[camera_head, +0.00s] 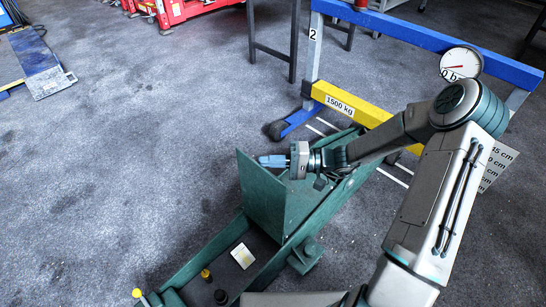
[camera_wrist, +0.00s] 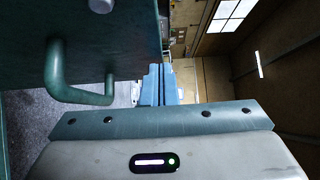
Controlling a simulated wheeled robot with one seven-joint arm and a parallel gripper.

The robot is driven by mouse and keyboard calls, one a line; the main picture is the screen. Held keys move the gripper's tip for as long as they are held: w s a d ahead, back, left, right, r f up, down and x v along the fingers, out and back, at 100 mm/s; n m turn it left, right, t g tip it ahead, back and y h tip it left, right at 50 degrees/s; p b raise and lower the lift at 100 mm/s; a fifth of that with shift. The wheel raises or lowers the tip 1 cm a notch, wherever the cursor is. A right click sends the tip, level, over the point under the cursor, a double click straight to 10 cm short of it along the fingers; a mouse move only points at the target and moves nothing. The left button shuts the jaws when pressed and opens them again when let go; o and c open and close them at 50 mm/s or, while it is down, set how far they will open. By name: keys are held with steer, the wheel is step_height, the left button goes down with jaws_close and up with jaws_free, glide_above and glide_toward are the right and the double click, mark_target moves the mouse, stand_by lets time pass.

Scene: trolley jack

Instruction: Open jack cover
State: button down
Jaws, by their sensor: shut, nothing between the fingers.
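The green trolley jack (camera_head: 195,262) stands on the floor at lower centre in the head view. Its green cover (camera_head: 262,200) stands raised, roughly upright, above the jack body. My gripper (camera_head: 272,160) is shut and empty, its blue fingers by the cover's upper edge. Whether they touch the cover cannot be told. In the wrist view the blue fingers (camera_wrist: 158,86) are together beside a green panel (camera_wrist: 105,35) with a bent green handle (camera_wrist: 62,85). The handle is to the left of the fingers, not between them.
A white label (camera_head: 242,256), a yellow cap (camera_head: 206,275) and a black cap (camera_head: 221,296) show in the open jack body. A blue and yellow stand (camera_head: 350,104) with a gauge (camera_head: 461,63) rises behind. The floor at left (camera_head: 110,170) is clear.

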steer(key=w+d+p, duration=0.2)
steer(key=d, duration=1.1)
steer(key=shift+w, duration=0.4)
steer(key=shift+s+a+f, duration=0.1)
